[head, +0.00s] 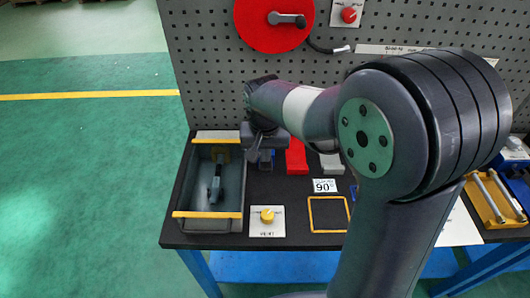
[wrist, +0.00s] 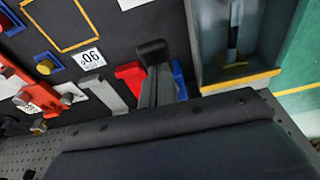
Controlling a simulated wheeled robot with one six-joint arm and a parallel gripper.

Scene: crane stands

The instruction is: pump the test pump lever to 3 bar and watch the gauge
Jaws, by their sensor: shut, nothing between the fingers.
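I cannot make out the test pump, its lever or its gauge for certain in either view. An orange-red device (wrist: 22,82) with knobs, partly cut off at the left of the wrist view, could be part of it, but I cannot tell. My gripper (head: 259,157) is shut and empty, pointing down over the bench beside the right wall of a grey bin. In the wrist view my gripper (wrist: 152,50) shows dark fingers in front of a red block (wrist: 129,74) and a blue part (wrist: 180,80). My arm hides much of the right side of the bench in the head view.
The grey bin (head: 238,205) with yellow edges holds a dark tool (head: 215,186). A yellow knob (head: 267,215) on a white plate, a yellow square outline (head: 313,229) and a number label (head: 324,185) are in front. A perforated board (head: 205,60) with a red disc (head: 262,35) stands behind.

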